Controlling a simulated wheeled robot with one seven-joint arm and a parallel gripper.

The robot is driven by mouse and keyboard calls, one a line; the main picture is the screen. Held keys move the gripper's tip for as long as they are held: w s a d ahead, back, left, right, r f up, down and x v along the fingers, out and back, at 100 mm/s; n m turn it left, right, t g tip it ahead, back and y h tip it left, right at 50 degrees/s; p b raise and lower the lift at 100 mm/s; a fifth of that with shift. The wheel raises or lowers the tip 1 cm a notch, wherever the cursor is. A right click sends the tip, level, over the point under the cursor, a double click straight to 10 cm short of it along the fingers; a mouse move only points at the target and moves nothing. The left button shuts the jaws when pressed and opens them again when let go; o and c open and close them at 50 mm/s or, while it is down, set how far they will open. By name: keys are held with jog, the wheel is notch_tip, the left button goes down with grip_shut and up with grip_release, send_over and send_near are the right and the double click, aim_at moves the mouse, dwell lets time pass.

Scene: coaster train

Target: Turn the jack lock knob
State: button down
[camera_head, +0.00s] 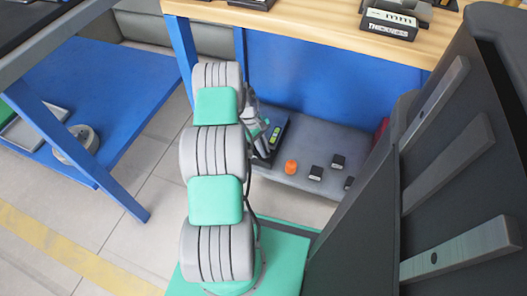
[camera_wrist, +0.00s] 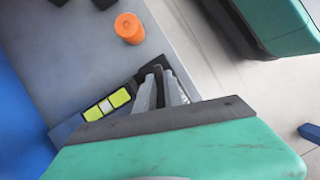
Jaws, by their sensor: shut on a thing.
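My gripper (camera_head: 258,125) is at the grey shelf below the wooden worktop, beside a dark device with a yellow-green panel (camera_head: 278,135). In the wrist view my gripper (camera_wrist: 155,82) points at the device, and the yellow-green panel (camera_wrist: 108,104) lies just left of the fingers. The fingers are shut on a dark part of the device, which they largely hide. I cannot tell for sure that this part is the jack lock knob. An orange round knob-like piece (camera_head: 291,167) stands apart from my gripper; it also shows in the wrist view (camera_wrist: 128,28).
Small black blocks (camera_head: 338,161) lie on the grey shelf (camera_head: 285,180) near the orange piece. A blue panel (camera_head: 320,85) stands behind it. The wooden worktop (camera_head: 310,35) overhangs the shelf. A blue table (camera_head: 90,90) is at the left, with tiled floor between.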

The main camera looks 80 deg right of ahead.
jog(key=m+t+y+b, duration=0.1)
jog(key=m, duration=0.2)
jog(key=m+y+b, duration=0.1)
jog(key=m+b, duration=0.1)
jog(key=m, duration=0.2)
jog(key=shift+s+d+f+t, duration=0.1)
jog(key=shift+s+f+t, duration=0.05)
jog(key=shift+t, duration=0.25)
jog(key=m+t, duration=0.1)
jog(key=m, duration=0.2)
jog(key=m+t+b, duration=0.1)
jog(key=m, duration=0.2)
jog(key=shift+s+y, duration=0.15)
jog(key=shift+y, duration=0.25)
jog(key=c, duration=1.4)
grip_release()
jog(key=shift+c, duration=0.2)
jog(key=p+v, duration=0.2)
jog(key=v, duration=0.6)
